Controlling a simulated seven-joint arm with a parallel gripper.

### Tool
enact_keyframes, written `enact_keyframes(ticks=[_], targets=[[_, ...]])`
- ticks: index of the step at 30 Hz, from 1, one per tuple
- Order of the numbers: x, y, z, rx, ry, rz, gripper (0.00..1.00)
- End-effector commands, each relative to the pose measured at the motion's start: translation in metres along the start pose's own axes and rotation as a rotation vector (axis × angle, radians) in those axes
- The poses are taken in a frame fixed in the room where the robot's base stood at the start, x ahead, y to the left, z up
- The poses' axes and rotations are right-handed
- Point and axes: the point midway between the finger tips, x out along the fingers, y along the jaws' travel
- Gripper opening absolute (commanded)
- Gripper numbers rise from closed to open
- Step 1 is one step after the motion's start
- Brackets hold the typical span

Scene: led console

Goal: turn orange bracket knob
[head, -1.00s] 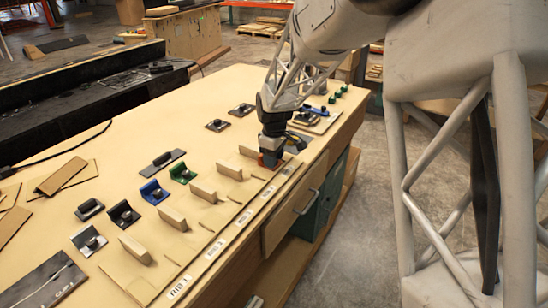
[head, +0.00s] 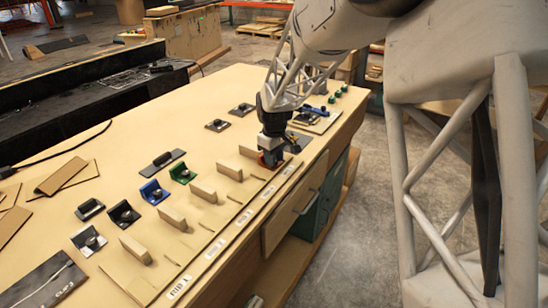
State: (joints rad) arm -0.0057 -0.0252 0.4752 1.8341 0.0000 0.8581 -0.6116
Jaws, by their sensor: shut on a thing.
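The orange bracket (head: 267,163) sits on the wooden bench board near the bench's right edge. Only a small part of it shows below my gripper. My gripper (head: 270,156) points straight down over it with its fingers at the bracket. The fingers are shut on the bracket's knob, which they hide. Which way the knob is turned cannot be seen.
Blue (head: 153,193) and green (head: 182,174) brackets with knobs stand to the left, with black and grey ones farther along. Several upright wooden blocks (head: 203,192) line the board near my gripper. A wooden drawer front (head: 291,213) is below the edge.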

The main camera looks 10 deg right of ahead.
Motion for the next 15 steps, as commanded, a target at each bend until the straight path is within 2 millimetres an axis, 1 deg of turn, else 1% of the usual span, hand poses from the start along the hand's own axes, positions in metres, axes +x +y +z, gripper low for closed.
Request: enact_keyframes(ticks=[9,15], targets=[[-0.0010,0.0003,-0.0005,0.199,0.002,0.001,0.02],[-0.0012,0.0003,-0.0005,0.262,0.002,0.001,0.02]])
